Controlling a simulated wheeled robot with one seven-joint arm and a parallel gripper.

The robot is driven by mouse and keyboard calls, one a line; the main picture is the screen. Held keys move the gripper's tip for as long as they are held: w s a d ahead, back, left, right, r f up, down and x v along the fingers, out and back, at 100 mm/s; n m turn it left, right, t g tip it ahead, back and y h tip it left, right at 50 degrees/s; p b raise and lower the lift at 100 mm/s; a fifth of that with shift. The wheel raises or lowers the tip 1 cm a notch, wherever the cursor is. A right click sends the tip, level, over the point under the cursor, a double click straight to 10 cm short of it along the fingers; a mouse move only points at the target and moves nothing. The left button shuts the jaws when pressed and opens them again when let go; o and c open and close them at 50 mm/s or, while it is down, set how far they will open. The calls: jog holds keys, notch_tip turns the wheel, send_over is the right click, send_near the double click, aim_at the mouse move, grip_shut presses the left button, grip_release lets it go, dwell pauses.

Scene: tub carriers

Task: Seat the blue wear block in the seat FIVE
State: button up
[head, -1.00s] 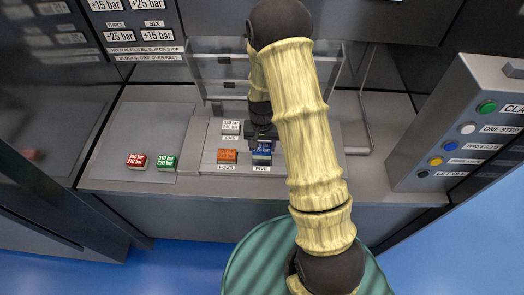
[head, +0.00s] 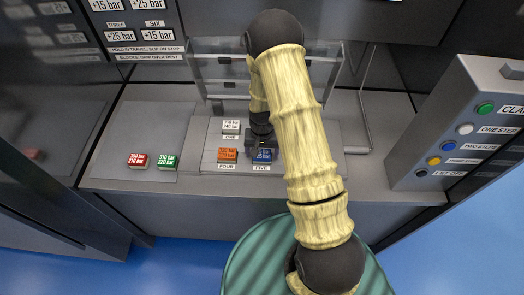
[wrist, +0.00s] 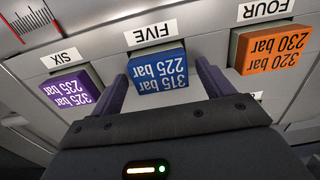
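The blue wear block (head: 263,155), marked 315 bar and 225 bar, sits at the label FIVE on the grey panel. In the wrist view the blue block (wrist: 158,70) lies between my two purple fingertips, and the FIVE label (wrist: 153,34) is just beyond it. My gripper (wrist: 162,80) is open, with a small gap showing on the right of the block; the left finger is very close to its edge. In the head view my gripper (head: 260,141) is just above and behind the block. How deep the block sits in its seat is hard to tell.
An orange block (wrist: 271,48) stands at FOUR and a purple block (wrist: 73,93) at SIX. A white block (head: 231,127) is at ONE. Red (head: 137,160) and green (head: 167,162) blocks lie on the left ledge. A button box (head: 465,130) stands at right.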

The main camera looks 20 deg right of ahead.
aim_at(262, 153)
notch_tip(262, 153, up, 12)
jog(key=b, duration=0.3)
jog(key=shift+r, duration=0.15)
dwell(0.5)
dwell(0.4)
jog(key=s+r+n+t, duration=0.2)
jog(key=s+r, duration=0.7)
jog(key=s, duration=0.5)
jog(key=shift+s+r+n+t, duration=0.15)
jog(key=shift+s+n+t, duration=0.2)
jog(key=shift+n, duration=0.45)
jog(key=shift+c, duration=0.5)
